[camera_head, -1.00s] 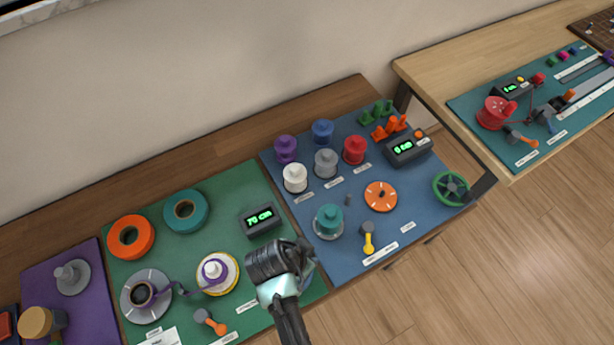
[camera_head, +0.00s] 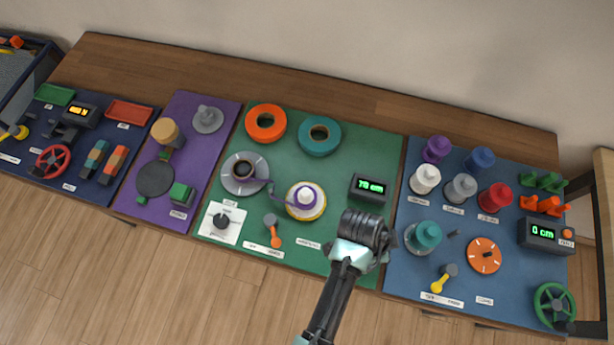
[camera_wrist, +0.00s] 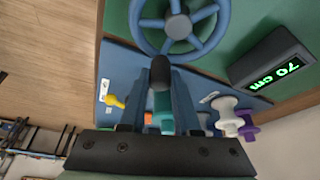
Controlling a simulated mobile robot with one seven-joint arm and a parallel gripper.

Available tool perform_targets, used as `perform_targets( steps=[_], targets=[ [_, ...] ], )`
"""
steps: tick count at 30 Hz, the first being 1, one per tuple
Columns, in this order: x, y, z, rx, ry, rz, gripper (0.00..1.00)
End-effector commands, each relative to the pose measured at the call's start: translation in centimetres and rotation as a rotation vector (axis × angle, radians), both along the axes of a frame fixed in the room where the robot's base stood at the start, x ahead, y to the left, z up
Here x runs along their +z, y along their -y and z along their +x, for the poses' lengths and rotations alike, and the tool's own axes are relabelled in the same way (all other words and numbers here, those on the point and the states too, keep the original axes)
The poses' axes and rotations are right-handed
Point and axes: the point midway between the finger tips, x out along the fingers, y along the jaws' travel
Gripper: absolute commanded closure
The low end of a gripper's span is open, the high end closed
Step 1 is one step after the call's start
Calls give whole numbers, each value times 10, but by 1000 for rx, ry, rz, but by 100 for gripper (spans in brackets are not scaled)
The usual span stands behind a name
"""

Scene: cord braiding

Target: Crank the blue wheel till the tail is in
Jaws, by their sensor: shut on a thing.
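The blue wheel (camera_wrist: 138,28) shows at the top of the wrist view, with several spokes and a grey hub. My gripper (camera_wrist: 161,80) is shut on the wheel's dark handle, which sits between the fingers. In the head view my gripper (camera_head: 366,230) hides the wheel at the green board's right edge. A purple ribbon (camera_head: 262,185) runs from the grey reel (camera_head: 235,177) toward the white and yellow spool (camera_head: 305,213), which has purple ribbon around its middle. A display reads 70 cm (camera_head: 370,188).
The blue board (camera_head: 400,275) to the right holds several spools, a green wheel (camera_head: 553,303) and a 0 cm display (camera_head: 541,232). Open floor lies in front.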

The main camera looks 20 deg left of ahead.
Motion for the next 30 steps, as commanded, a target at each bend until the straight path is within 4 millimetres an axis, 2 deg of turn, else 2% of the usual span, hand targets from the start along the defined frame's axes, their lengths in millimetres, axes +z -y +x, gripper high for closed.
perform_targets(
  steps=[14, 30],
  targets=[
    [0, 0, -4, 1, 0, 0, 100],
    [0, -14, -37, 1, -2, 0, 100]
  ],
)
